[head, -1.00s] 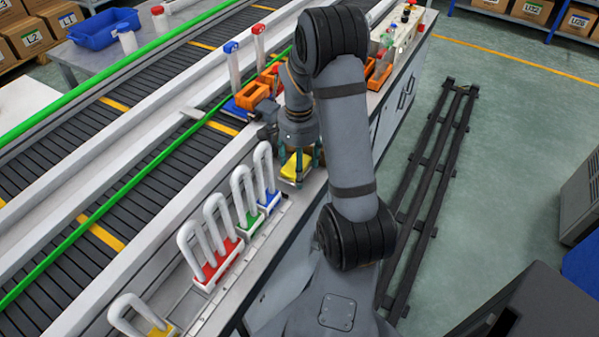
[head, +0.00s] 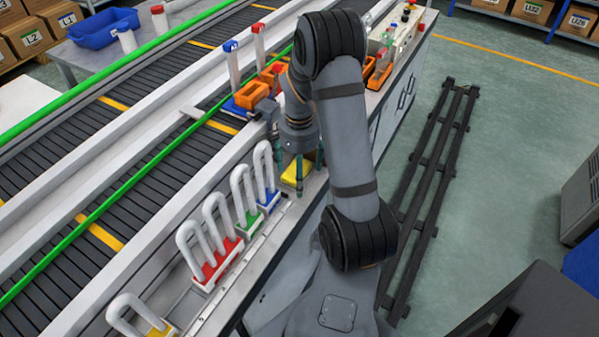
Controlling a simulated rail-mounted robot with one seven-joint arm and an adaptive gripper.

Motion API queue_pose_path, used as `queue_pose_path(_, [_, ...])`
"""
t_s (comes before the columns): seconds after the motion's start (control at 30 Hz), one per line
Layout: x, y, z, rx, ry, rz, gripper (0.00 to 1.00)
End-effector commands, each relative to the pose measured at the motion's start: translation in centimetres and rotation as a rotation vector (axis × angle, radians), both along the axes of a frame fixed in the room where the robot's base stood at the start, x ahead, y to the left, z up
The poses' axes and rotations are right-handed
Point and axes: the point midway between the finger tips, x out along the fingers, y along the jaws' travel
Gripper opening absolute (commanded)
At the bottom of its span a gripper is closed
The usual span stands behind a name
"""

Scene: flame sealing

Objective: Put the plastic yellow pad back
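The plastic yellow pad (head: 291,174) is on the narrow bench along the conveyor, just beyond the blue-based holder. It is partly hidden by my gripper. My gripper (head: 299,172) points down directly over the pad, with its dark teal fingers reaching down to the pad's level. Whether the fingers grip the pad or stand apart from it cannot be made out at this size. Whether the pad rests flat on the bench is also unclear.
White looped racks stand along the bench: blue-based (head: 268,198), green-based (head: 247,221), red-based (head: 217,263) and yellow-based (head: 160,328). Orange bins (head: 252,95) and red- and blue-capped bottles are beyond my gripper. The conveyor (head: 130,185) runs on the left.

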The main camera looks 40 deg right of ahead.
Motion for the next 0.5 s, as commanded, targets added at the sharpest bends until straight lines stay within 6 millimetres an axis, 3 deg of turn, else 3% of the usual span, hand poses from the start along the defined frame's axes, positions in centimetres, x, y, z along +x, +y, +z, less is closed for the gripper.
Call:
queue_pose_path(0.3, [0.1,0.0,0.8,-0.001,-0.001,0.000,0.84])
queue_pose_path(0.5, [0.2,0.0,4.5,-0.002,-0.006,0.000,0.84])
